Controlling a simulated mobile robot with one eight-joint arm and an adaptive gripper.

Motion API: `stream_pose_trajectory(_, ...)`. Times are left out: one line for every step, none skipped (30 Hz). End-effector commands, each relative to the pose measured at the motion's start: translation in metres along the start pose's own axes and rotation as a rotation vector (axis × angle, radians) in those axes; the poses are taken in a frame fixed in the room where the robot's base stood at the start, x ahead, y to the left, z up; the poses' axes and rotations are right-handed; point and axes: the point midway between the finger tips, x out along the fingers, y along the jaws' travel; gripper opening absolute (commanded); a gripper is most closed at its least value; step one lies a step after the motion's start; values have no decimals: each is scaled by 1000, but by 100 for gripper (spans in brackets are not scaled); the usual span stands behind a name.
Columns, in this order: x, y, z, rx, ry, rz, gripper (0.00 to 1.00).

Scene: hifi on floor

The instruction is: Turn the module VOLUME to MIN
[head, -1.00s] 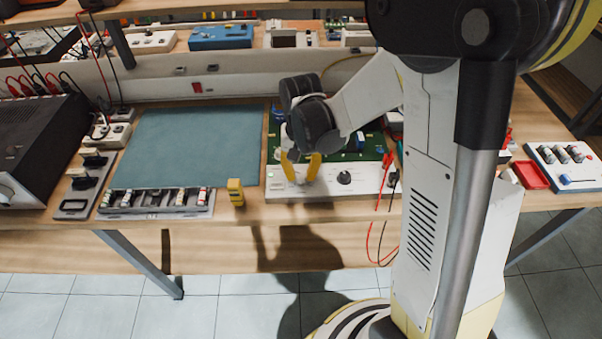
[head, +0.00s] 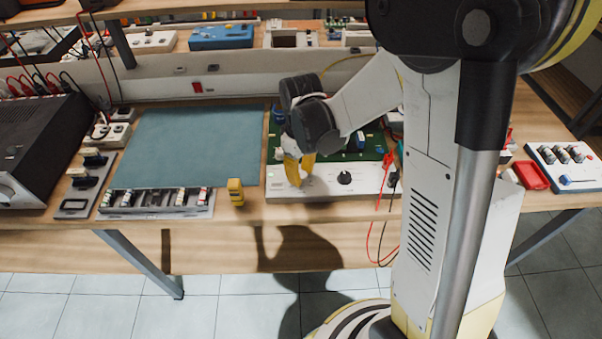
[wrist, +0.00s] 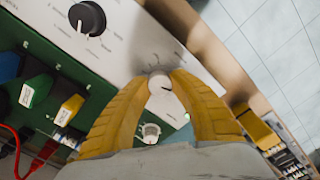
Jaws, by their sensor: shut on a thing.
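The module (head: 325,188) is a green circuit board with a white front panel at the bench's front edge. My gripper (head: 299,182) points down at the left part of that panel. In the wrist view the yellow fingers (wrist: 160,85) are shut on a small light knob (wrist: 160,82) with a dark line on its face. The fingers cover its sides, and I cannot read its label. A larger black knob (head: 344,178) stands apart on the same panel; it also shows in the wrist view (wrist: 87,18).
A grey-blue mat (head: 190,145) lies left of the module. A yellow block (head: 235,191) stands near the front edge beside a slotted tray (head: 155,203). Red and black leads hang at the module's right. A red tray (head: 532,175) lies farther right.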

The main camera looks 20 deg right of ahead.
Motion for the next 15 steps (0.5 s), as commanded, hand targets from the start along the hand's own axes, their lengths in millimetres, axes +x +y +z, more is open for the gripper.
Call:
stream_pose_trajectory(0, 0, 0, -42, 1, 0, 0)
stream_pose_trajectory(0, 0, 0, -69, 1, 0, 0)
stream_pose_trajectory(0, 0, 0, -105, 1, 0, 0)
stream_pose_trajectory(0, 0, 0, -131, 1, 0, 0)
stream_pose_trajectory(0, 0, 0, -157, 1, 0, 0)
stream_pose_trajectory(0, 0, 0, -189, 1, 0, 0)
stream_pose_trajectory(0, 0, 0, -213, 1, 0, 0)
stream_pose_trajectory(0, 0, 0, -236, 1, 0, 0)
stream_pose_trajectory(0, 0, 0, -264, 1, 0, 0)
stream_pose_trajectory(0, 0, 0, -285, 1, 0, 0)
stream_pose_trajectory(0, 0, 0, -305, 1, 0, 0)
stream_pose_trajectory(0, 0, 0, -329, 1, 0, 0)
stream_pose_trajectory(0, 0, 0, -346, 1, 0, 0)
stream_pose_trajectory(0, 0, 0, -362, 1, 0, 0)
stream_pose_trajectory(0, 0, 0, -381, 1, 0, 0)
